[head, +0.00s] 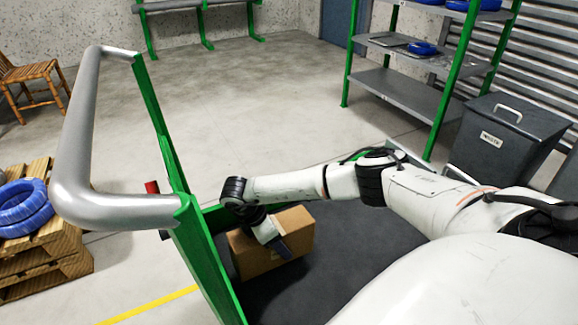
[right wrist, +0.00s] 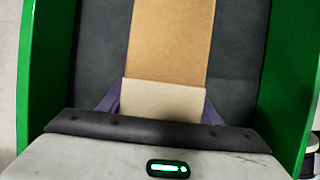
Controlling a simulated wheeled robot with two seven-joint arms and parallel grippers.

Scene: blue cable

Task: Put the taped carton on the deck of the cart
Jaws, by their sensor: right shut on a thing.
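The brown taped carton (head: 258,262) is at the handle end of the cart, over its dark deck (head: 345,255). My right gripper (head: 279,246) reaches down onto the carton and is shut on it. In the right wrist view the carton (right wrist: 170,45) lies between the two fingers (right wrist: 163,104), with dark deck on both sides. The carton looks level and at or very close to the deck; I cannot tell whether its underside touches. My left gripper is not in view.
The cart's green frame (head: 205,262) and grey handle (head: 75,150) rise left of the carton. A pallet (head: 60,255) with blue cable coils (head: 22,208) stands at left. A shelf rack (head: 415,92) and a dark waste bin (head: 490,140) stand at right. The deck right of the carton is clear.

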